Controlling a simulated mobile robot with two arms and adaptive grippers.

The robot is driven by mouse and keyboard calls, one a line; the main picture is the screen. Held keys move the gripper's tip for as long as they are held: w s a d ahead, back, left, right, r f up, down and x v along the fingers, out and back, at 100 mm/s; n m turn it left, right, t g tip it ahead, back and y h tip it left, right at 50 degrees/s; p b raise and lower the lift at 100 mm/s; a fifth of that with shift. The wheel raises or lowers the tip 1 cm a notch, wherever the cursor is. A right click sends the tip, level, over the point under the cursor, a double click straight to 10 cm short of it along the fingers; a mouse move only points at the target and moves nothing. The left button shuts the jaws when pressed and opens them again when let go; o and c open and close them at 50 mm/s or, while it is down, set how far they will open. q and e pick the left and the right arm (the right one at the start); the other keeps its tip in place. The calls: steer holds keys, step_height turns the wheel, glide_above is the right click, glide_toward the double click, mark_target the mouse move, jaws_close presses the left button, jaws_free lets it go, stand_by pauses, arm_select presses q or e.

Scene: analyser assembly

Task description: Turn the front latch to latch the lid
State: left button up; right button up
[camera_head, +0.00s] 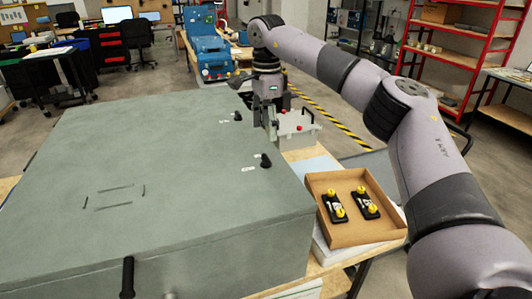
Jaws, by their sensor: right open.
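A large grey-green analyser box with a flat closed lid (130,150) fills the left and middle of the head view. Two small black latch knobs sit along the lid's right side, one farther back (238,116) and one nearer (266,160). Each has a white label too small to read. My right gripper (271,130) points down just beyond the box's right edge, between the two knobs along that edge. It is open, and it appears apart from both knobs. Its fingertips are partly hidden. My left gripper is out of view.
A black handle (128,278) stands at the box's near side. A cardboard tray (350,235) with two black-and-yellow parts (366,203) lies to the right. A pale fixture with red knobs (298,128) stands behind my gripper. My right arm spans the right side.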

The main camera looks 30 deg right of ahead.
mark_target(266, 157)
step_height(266, 157, down, 9)
steer(key=shift+r+p, duration=0.2)
steer(key=shift+p, duration=0.7)
steer(key=shift+w+f, duration=0.1)
steer(key=shift+f, duration=0.2)
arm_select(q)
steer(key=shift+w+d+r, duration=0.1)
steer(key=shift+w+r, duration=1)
arm_select(e)
steer(key=c, duration=1.2)
